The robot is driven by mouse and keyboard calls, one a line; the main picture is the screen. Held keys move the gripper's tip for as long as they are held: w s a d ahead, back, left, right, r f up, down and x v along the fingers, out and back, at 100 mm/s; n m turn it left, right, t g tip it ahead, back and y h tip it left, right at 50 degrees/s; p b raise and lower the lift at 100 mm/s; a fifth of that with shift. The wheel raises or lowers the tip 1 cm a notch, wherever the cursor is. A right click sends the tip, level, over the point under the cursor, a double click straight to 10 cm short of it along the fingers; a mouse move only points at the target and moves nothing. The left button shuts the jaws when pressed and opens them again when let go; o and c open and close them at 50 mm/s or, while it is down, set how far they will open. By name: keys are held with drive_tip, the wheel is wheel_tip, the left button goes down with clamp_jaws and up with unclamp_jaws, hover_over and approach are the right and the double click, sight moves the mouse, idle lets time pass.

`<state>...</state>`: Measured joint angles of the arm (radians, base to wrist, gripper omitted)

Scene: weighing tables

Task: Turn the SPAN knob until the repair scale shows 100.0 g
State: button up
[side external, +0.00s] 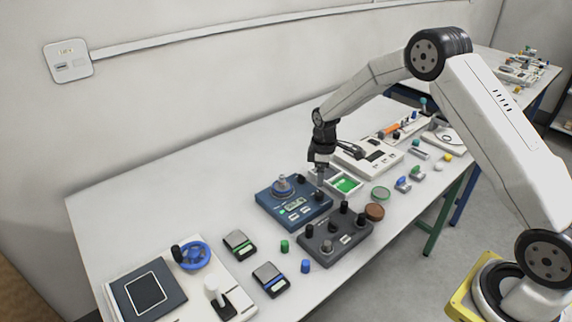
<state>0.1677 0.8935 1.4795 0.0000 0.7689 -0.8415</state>
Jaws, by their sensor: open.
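A blue scale (267,199) with a small lit display (293,205) sits mid-table, and a metal weight (281,187) stands on its pan. It looks like the repair scale, but its reading is too small to make out. A dark knob (302,179) shows at its back right corner. A dark grey box (349,240) with several upright black knobs stands in front of it. I cannot read which knob is SPAN. My gripper (318,178) points down, open, just behind and right of the blue scale. Its fingertips are small, and I cannot tell whether they touch anything.
A brown round piece (375,211) lies by the grey box. The table's back left is clear.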

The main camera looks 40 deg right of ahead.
sight(320, 193)
drive_tip(key=shift+f, duration=3.45)
clamp_jaws()
